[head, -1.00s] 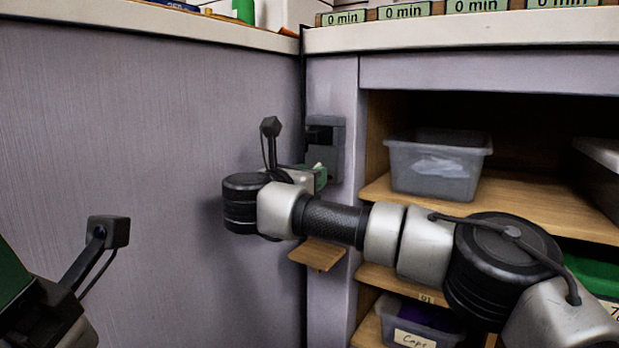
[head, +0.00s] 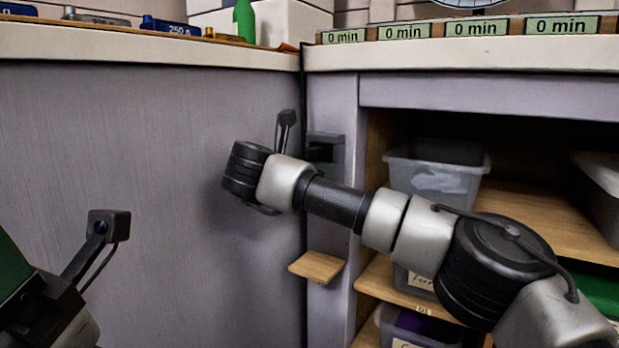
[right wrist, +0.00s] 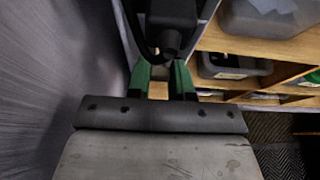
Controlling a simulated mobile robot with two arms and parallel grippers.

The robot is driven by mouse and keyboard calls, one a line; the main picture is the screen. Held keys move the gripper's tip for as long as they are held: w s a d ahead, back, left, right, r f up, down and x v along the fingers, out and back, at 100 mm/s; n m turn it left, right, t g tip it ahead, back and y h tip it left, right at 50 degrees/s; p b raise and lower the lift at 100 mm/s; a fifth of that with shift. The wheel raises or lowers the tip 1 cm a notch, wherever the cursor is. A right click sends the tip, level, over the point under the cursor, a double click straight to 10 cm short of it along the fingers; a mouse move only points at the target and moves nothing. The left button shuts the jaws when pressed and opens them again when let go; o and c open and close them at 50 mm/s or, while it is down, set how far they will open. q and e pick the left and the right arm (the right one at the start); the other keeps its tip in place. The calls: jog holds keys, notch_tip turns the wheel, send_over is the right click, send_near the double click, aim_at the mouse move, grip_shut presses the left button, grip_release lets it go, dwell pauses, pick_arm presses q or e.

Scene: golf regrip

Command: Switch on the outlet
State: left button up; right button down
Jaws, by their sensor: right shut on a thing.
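The outlet (head: 327,158) is a dark grey box on the narrow cabinet panel, near the corner. Its lower part is hidden behind my right arm. In the head view my right wrist covers the gripper. In the right wrist view my right gripper (right wrist: 163,70) has green fingers closed at a dark piece (right wrist: 171,42), below a black block (right wrist: 172,12). Whether that piece is a switch or a plug I cannot tell. My left gripper (head: 14,268) shows only partly at the lower left, its green part cut off by the frame edge.
A small wooden ledge (head: 317,267) juts from the panel below the outlet. Open shelves (head: 515,205) with a clear bin (head: 436,176) stand to the right. A grey side wall (head: 120,150) closes the left. Countertops (head: 450,55) run above.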

jog(key=shift+r+g+y+p, duration=0.4)
jog(key=shift+g+y+p, duration=0.55)
jog(key=shift+p, duration=0.6)
jog(key=c, duration=1)
grip_release()
jog(key=shift+r, duration=0.1)
